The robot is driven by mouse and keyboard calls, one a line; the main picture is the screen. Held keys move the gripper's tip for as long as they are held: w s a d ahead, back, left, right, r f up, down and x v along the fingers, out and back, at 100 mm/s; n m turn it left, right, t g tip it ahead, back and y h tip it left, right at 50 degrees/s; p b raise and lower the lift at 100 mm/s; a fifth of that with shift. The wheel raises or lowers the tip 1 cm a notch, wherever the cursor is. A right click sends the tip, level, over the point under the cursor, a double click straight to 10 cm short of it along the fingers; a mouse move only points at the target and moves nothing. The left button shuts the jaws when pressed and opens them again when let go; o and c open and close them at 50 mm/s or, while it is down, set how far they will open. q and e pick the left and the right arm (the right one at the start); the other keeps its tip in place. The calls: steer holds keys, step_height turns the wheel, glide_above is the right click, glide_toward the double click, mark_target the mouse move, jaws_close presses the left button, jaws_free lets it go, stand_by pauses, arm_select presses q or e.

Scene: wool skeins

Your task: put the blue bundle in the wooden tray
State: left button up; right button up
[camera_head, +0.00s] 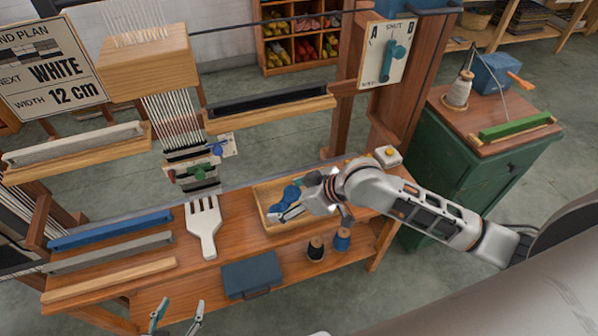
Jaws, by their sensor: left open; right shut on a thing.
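The blue bundle (292,192) shows in the head view over the wooden tray (262,209), between the tray's rims. I cannot tell whether it touches the tray floor. My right gripper (291,212) reaches in from the right and is shut on the blue bundle. The gripper body and wrist hide part of the bundle and the tray's right side. My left gripper (178,316) is open and empty at the bottom edge of the view, in front of the bench and well away from the tray.
A white weaving comb (204,228) lies left of the tray. Dark and blue spools (316,248) stand in front of it. A dark blue box (249,277) lies at the front. Long bars (110,231) fill the left. The loom with hanging warp threads (176,120) rises behind.

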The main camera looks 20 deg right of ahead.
steer(key=shift+n, duration=0.5)
steer(key=w+d+f, duration=0.1)
steer(key=w+d+f+b, duration=0.1)
steer(key=w+d, duration=0.1)
steer(key=w+d+f+b, duration=0.1)
steer(key=w, duration=0.1)
steer(key=shift+d, duration=0.4)
step_height(320, 180, down, 3)
steer(key=b, duration=0.4)
steer(key=shift+f, duration=0.3)
steer(key=shift+f+b, duration=0.35)
steer(key=shift+f, duration=0.15)
steer(key=o, duration=1.1)
